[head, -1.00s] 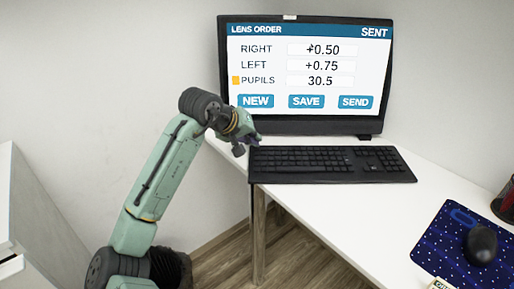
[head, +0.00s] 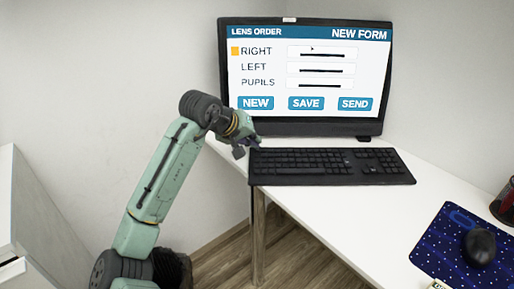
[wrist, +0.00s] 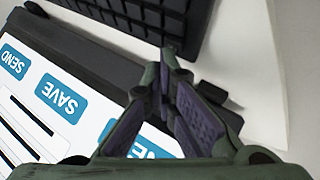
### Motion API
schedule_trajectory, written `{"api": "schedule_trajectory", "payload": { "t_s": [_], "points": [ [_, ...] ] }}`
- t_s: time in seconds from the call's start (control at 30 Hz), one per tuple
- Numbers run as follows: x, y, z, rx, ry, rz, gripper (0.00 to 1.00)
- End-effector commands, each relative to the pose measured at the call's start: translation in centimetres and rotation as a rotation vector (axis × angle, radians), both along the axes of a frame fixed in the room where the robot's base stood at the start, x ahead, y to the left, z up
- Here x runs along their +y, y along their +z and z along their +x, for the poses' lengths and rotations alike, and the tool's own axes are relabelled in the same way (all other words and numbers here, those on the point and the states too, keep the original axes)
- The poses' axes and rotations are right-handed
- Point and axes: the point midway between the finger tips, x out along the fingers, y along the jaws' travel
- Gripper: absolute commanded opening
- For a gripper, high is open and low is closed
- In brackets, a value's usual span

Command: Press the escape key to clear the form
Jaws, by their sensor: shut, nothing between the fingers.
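The black keyboard (head: 325,166) lies on the white desk in front of the monitor (head: 310,70). The screen reads "NEW FORM"; the RIGHT, LEFT and PUPILS fields hold only dashes, with an orange marker beside RIGHT. My gripper (head: 257,143) is shut and empty at the keyboard's far left corner. In the wrist view the closed fingertips (wrist: 166,58) are at the corner of the keyboard (wrist: 135,22). The escape key is too small or hidden by the fingertips to make out, and I cannot tell whether they touch it.
The monitor's lower edge and base stand close behind my gripper. A black mouse (head: 480,245) sits on a blue dotted mat (head: 440,250) at the right. A dark cup (head: 505,205) stands at the right edge. The desk (head: 370,215) in front of the keyboard is clear.

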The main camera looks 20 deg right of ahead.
Motion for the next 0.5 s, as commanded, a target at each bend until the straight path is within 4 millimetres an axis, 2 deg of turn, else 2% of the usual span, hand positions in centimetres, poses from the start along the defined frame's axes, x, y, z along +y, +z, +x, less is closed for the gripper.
{"api": "schedule_trajectory", "payload": {
  "t_s": [0.13,0.5],
  "points": [
    [-0.03,1.15,0.01,0.000,-0.001,-0.001,0.00],
    [0.00,1.16,0.02,0.000,0.000,0.000,0.00]
  ]
}}
